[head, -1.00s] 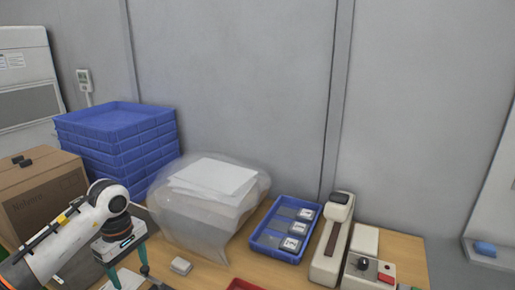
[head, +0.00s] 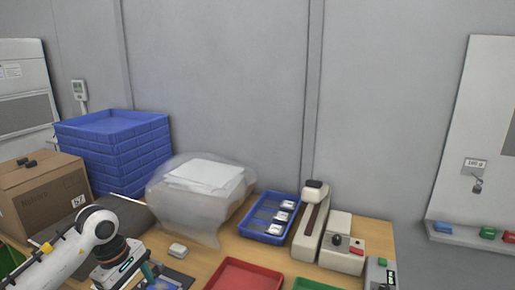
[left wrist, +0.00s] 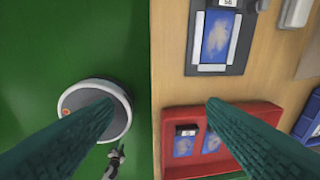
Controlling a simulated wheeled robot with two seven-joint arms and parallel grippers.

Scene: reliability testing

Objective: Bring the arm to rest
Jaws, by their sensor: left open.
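My left arm comes in from the lower left in the head view, over the wooden table's left front part. Its gripper (head: 140,281) is cut by the bottom edge of that view. In the left wrist view the two green fingers of the left gripper (left wrist: 160,104) stand wide apart with nothing between them. They hang above the table's edge, one over the green floor and one over a red tray (left wrist: 178,112). The same red tray (head: 245,270) lies at the front of the table in the head view.
Stacked blue crates (head: 115,150), a cardboard box (head: 45,195) and a clear bag with white sheets (head: 190,210) stand at the left. A blue tray (head: 262,236) and a beige device (head: 310,225) stand further right. A round grey object (left wrist: 115,130) is below the table's edge.

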